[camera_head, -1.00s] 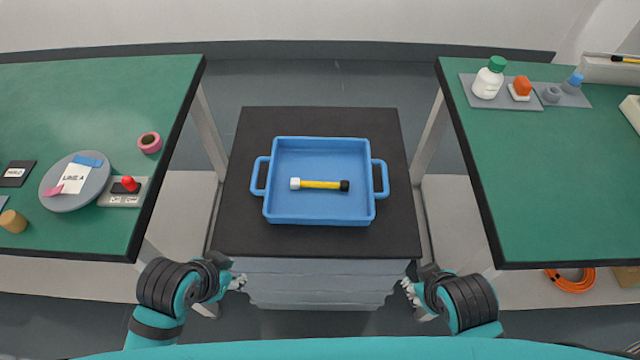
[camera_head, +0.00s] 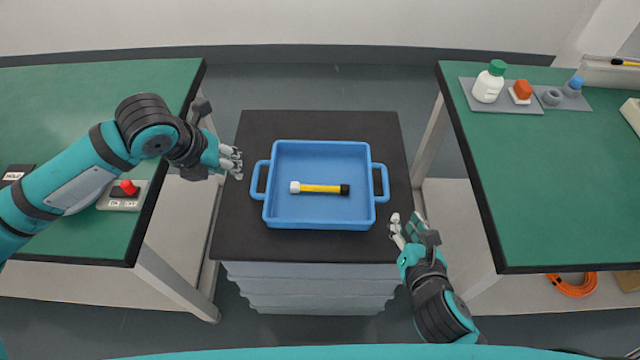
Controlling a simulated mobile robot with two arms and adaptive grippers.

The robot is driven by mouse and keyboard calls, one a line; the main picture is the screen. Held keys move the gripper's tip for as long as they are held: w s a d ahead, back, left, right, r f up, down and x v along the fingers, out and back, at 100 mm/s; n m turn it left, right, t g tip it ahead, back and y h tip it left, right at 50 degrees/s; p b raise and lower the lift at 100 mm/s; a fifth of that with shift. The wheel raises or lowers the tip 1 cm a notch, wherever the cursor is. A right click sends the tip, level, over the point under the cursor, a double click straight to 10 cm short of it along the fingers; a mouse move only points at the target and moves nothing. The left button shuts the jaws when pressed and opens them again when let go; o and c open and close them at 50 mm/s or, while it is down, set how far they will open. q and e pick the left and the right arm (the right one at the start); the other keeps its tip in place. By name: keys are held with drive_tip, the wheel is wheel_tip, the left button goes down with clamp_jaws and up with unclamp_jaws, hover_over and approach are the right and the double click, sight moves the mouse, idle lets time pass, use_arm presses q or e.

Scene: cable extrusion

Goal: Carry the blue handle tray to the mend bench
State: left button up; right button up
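The blue handle tray (camera_head: 318,218) sits flat on a black-topped stand between two green benches. It has a loop handle on its left and right sides. A yellow cable piece (camera_head: 320,188) with a white end and a black end lies in it. My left gripper (camera_head: 239,162) is left of the tray, a little apart from the left handle (camera_head: 258,180), with its fingers pointing right. My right gripper (camera_head: 405,222) is below and right of the right handle (camera_head: 382,182), apart from it, with fingers spread. Both are empty. Neither bench carries a label that I can read as the mend bench.
The black stand top (camera_head: 300,250) has free room around the tray. The left bench (camera_head: 90,85) holds a red switch box (camera_head: 122,195), partly beside my arm. The right bench (camera_head: 560,200) holds a white bottle (camera_head: 488,82) and small parts at the back; its middle is clear.

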sight(253, 181)
drive_tip(key=shift+a+r+n, duration=0.1)
drive_tip(key=shift+a+n, duration=0.15)
drive_tip(key=shift+n, duration=0.45)
use_arm(q)
drive_tip(key=shift+w+a+r+m, duration=0.25)
drive_tip(key=shift+a+r+m, duration=0.05)
drive_tip(key=shift+a+m, duration=0.15)
